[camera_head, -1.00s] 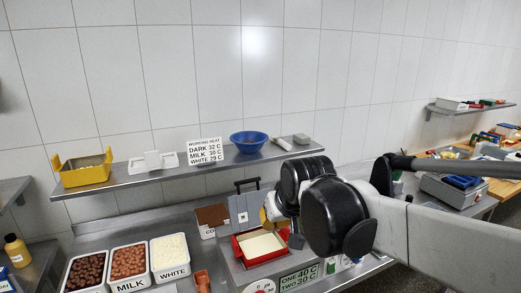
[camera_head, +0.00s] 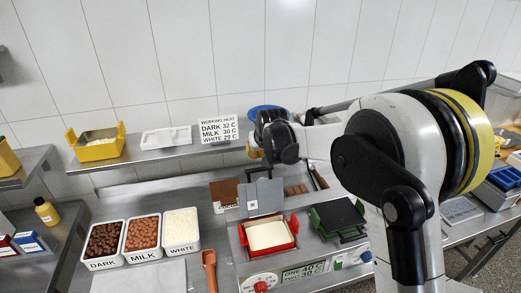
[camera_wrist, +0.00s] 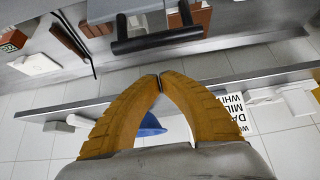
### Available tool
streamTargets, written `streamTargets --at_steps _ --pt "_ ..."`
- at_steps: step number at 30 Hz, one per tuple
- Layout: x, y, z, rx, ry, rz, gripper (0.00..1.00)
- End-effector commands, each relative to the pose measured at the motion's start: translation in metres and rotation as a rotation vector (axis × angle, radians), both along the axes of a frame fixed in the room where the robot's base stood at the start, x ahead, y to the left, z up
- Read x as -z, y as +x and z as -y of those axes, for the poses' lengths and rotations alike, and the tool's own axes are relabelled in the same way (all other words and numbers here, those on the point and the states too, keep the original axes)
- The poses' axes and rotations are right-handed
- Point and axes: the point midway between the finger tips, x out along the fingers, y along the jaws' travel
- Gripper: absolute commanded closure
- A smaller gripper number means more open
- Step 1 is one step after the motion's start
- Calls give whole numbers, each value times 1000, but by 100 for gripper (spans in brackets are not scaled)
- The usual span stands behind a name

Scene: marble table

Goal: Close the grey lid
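The grey lid (camera_head: 262,197) stands raised at the back of a red-sided container (camera_head: 293,224) with pale contents, so the container is open. A dark handle (camera_head: 258,172) tops the lid; a black bar handle also shows in the wrist view (camera_wrist: 158,40). My gripper (camera_head: 254,152) is above and behind the lid, near the shelf. In the wrist view its two orange fingers (camera_wrist: 160,82) meet at the tips with nothing between them. The handle appears just beyond the fingertips, apart from them.
A wall shelf (camera_head: 155,155) with a blue bowl (camera_head: 262,112) and a heat sign (camera_head: 218,130) runs behind my gripper. A green container with a black lid (camera_head: 338,216) stands right of the red one. Trays of chocolate (camera_head: 142,236) stand left.

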Motion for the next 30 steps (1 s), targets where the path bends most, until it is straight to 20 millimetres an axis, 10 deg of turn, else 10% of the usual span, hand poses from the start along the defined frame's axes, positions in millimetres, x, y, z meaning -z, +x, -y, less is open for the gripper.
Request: streamTargets --at_steps 4,12,30 --pt "25 18 -5 0 0 0 100" --pt "21 -17 5 0 0 0 100" --pt "21 -26 8 0 4 13 100"
